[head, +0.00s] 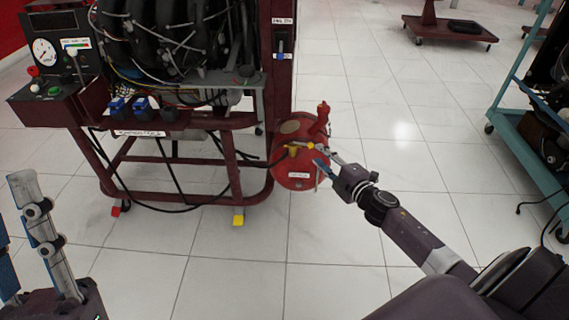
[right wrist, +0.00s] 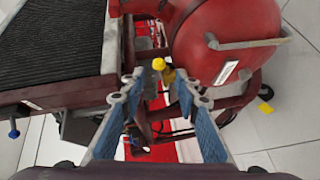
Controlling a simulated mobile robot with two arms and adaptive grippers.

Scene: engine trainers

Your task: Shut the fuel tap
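The red fuel tank (head: 296,171) hangs at the right end of the engine stand. The fuel tap, with a yellow end (head: 311,146), is on the tank's near side; its yellow knob (right wrist: 158,64) also shows in the right wrist view. My right gripper (head: 322,158) is at the tap. In the right wrist view its blue-padded fingers (right wrist: 158,88) are apart, with the knob showing between and just beyond the tips. I cannot tell whether a finger touches it. My left gripper (head: 14,203) is open and empty at the left edge, away from the tank.
The engine stand (head: 165,120) has a dark red frame, with a gauge panel (head: 45,60) at its left end. A teal stand (head: 530,140) is at the right. Open tiled floor lies between the stands. In the right wrist view a black ribbed radiator (right wrist: 50,40) is beside the tank.

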